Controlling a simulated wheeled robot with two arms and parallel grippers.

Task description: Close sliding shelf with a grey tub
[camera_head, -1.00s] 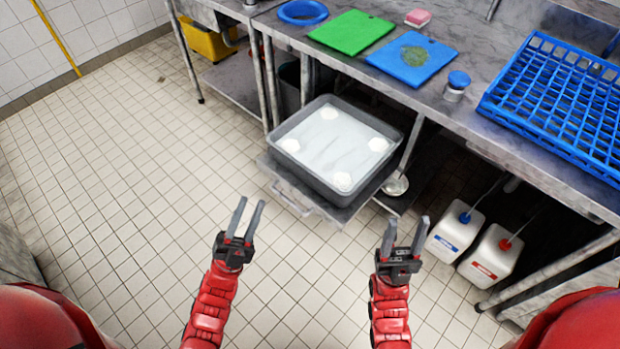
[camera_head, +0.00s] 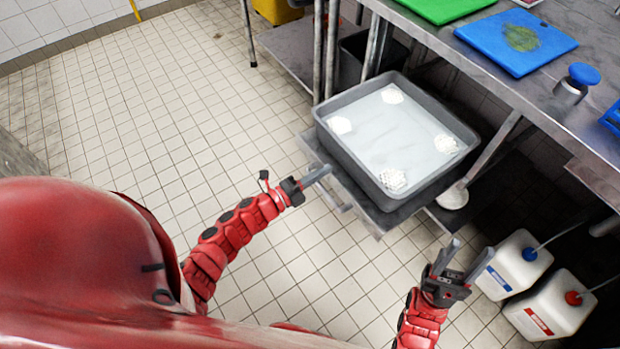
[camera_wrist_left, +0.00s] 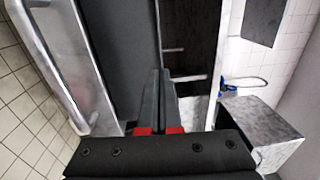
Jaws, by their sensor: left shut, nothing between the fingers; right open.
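The grey tub (camera_head: 355,163) sits on the sliding shelf (camera_head: 385,218), which stands pulled out from under the steel table. The tub holds pale liquid with several white discs. The shelf's front handle (camera_head: 338,202) faces me; it also shows large at the left of the left wrist view (camera_wrist_left: 52,62). My left gripper (camera_head: 317,175) is shut and empty, near the front left part of the shelf; I cannot tell whether it touches. Its closed fingers (camera_wrist_left: 155,95) point ahead in the left wrist view. My right gripper (camera_head: 464,262) is open and empty, right of the shelf's front corner.
White canisters with a blue cap (camera_head: 513,265) and a red cap (camera_head: 552,305) stand on the floor at right. A slanted table leg (camera_head: 494,147) is right of the tub. Cutting boards (camera_head: 515,42) lie on the table. The tiled floor at left is clear.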

